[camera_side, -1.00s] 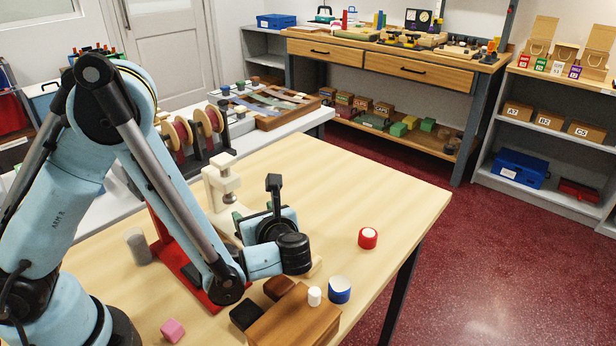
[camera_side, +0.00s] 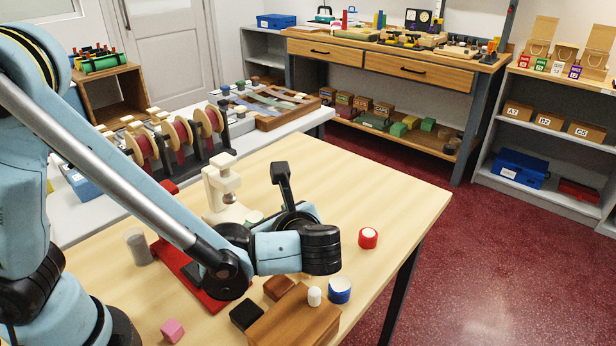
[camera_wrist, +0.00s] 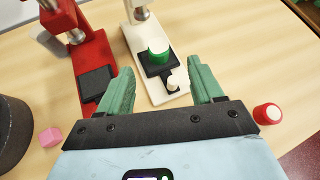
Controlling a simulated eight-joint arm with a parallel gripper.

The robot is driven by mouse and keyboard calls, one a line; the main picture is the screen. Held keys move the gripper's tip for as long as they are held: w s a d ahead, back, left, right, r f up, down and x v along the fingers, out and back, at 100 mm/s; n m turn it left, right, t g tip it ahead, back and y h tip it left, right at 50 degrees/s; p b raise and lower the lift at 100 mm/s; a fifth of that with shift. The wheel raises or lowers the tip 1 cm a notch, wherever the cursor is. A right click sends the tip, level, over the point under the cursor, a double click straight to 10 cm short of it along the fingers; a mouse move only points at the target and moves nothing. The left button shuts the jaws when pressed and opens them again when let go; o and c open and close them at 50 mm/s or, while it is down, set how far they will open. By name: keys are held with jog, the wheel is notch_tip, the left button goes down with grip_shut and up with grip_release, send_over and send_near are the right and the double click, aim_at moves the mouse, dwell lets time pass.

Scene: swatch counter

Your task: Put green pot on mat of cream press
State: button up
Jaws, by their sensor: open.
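The green pot (camera_wrist: 158,53), with a pale top, sits upright on the black mat (camera_wrist: 151,71) of the cream press (camera_wrist: 174,98) in the wrist view. In the side view the cream press (camera_side: 221,190) stands left of my wrist, and the pot's pale top (camera_side: 254,216) shows just behind it; its lower part is hidden. My gripper (camera_wrist: 162,67) is open, with its green fingers apart on either side of the pot in the picture. Neither finger touches it as seen in the wrist view. The fingertips are hidden in the side view.
A red press (camera_wrist: 95,55) with a dark mat stands left of the cream one. A red pot (camera_side: 368,238), a blue pot (camera_side: 340,289), a wooden block (camera_side: 293,322) and a pink cube (camera_side: 172,330) stand on the table. The table's right part is clear.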

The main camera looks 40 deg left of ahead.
jog(key=s+a+r+n+t+h, duration=0.1)
jog(key=a+n+h, duration=0.3)
jog(key=n, duration=0.6)
jog(key=s+a+r+n+t+h, duration=0.1)
jog(key=s+a+r+n+h, duration=0.1)
jog(key=n+h, duration=0.5)
jog(key=a+r+n, duration=0.1)
jog(key=n, duration=0.2)
jog(key=shift+s+a+r+n+t, duration=0.2)
jog(key=shift+s+a+n+t, duration=0.05)
jog(key=shift+a+n+t, duration=0.1)
